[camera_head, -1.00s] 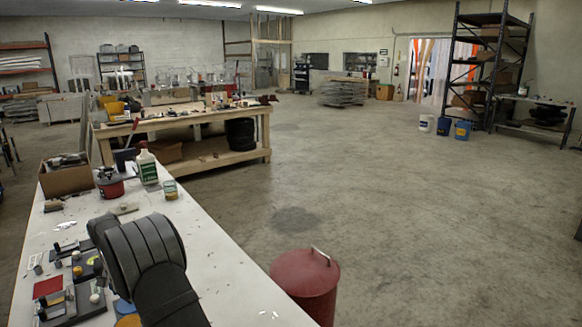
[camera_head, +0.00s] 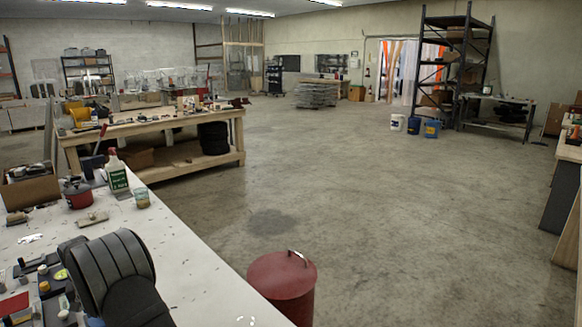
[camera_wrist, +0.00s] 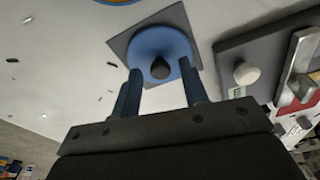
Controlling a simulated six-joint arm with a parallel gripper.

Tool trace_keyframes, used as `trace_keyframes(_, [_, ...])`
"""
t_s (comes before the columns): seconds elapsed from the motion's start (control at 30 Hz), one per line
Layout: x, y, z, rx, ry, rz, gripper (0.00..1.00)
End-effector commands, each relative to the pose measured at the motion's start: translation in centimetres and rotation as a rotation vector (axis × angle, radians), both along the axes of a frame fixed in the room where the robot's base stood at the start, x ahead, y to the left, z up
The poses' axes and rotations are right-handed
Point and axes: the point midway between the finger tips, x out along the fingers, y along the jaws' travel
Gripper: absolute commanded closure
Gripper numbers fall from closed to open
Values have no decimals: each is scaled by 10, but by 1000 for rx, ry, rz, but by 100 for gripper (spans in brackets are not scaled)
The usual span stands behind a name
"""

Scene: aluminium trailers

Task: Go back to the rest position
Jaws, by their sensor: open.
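In the wrist view my gripper (camera_wrist: 159,67) shows two blue fingers spread apart with nothing held between them. Beyond the fingertips is a blue disc (camera_wrist: 160,36) with a dark round knob at its middle, on a grey square plate (camera_wrist: 180,15). The disc appears apart from the fingers, though the exact distance is hard to judge. In the head view my dark ribbed arm is over the white table (camera_head: 190,275) at lower left, and it hides my gripper there.
The table also bears a red pot (camera_head: 77,193), a green-labelled bottle (camera_head: 117,178), a small jar (camera_head: 142,198) and a cardboard box (camera_head: 30,187). A red drum (camera_head: 282,290) stands beside its right edge. A wooden workbench (camera_head: 150,127) is behind. The floor to the right is open.

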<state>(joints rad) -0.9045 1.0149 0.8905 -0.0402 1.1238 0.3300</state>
Motion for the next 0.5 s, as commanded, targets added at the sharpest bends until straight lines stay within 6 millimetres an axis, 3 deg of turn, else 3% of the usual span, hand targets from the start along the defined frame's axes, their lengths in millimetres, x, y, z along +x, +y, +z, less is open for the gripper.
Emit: trace_keyframes(0.5, [-9, -5, 105, 5, -5, -1, 60])
